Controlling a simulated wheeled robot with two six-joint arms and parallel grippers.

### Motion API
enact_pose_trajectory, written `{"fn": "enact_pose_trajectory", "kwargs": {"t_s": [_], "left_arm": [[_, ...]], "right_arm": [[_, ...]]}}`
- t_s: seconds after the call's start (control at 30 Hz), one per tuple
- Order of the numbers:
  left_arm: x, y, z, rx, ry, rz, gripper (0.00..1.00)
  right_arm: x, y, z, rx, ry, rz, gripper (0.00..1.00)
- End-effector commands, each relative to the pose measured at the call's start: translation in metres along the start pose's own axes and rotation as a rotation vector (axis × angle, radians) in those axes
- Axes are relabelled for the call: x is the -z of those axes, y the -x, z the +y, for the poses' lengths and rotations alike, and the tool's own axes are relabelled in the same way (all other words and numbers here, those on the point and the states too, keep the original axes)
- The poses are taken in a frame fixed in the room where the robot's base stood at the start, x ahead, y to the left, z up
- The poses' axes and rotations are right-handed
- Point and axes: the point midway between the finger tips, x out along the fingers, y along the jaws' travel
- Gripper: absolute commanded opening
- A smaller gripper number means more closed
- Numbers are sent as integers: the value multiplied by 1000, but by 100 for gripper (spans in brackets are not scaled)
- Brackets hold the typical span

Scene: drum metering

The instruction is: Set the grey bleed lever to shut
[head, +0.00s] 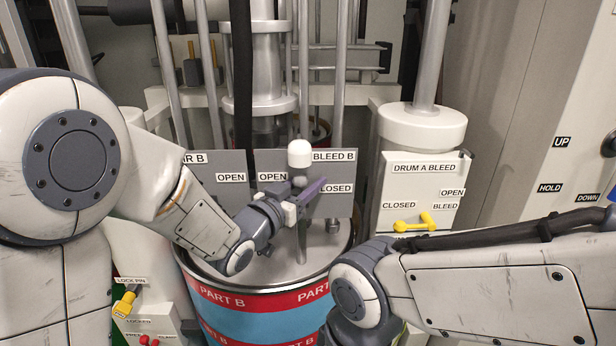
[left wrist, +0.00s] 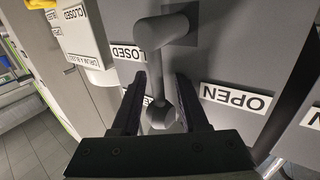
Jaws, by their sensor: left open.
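The grey bleed lever (left wrist: 163,78) shows in the left wrist view, its thick hub at the top and its rounded end low in the picture. It lies between the CLOSED label (left wrist: 128,52) and the OPEN label (left wrist: 235,98). My left gripper (left wrist: 163,98) is open, with one finger on each side of the lever's end; whether either touches it I cannot tell. In the head view my left gripper (head: 308,192) is at the BLEED B panel (head: 333,170), largely covering the lever. A pale knob (head: 300,153) shows above the fingers. My right gripper is out of view.
The PART B drum (head: 250,298) stands below the panel. To the right is the DRUM A BLEED panel (head: 424,168) with a yellow handle (head: 415,223). A yellow lock pin (head: 125,303) is at lower left. Vertical pipes stand behind. My right arm crosses the lower right.

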Motion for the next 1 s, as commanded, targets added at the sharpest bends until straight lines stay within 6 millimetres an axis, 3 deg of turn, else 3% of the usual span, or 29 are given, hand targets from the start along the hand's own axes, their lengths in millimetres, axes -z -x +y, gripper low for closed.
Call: {"fn": "enact_pose_trajectory", "kwargs": {"t_s": [0.27,0.3,0.4,1.0], "left_arm": [[-1,-2,0,0,1,-1,44],[-1,-2,0,0,1,-1,36],[-1,-2,0,0,1,-1,0],[7,-3,-1,2,-2,16,0]], "right_arm": [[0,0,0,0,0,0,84],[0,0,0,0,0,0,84],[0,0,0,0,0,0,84],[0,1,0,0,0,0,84]]}}
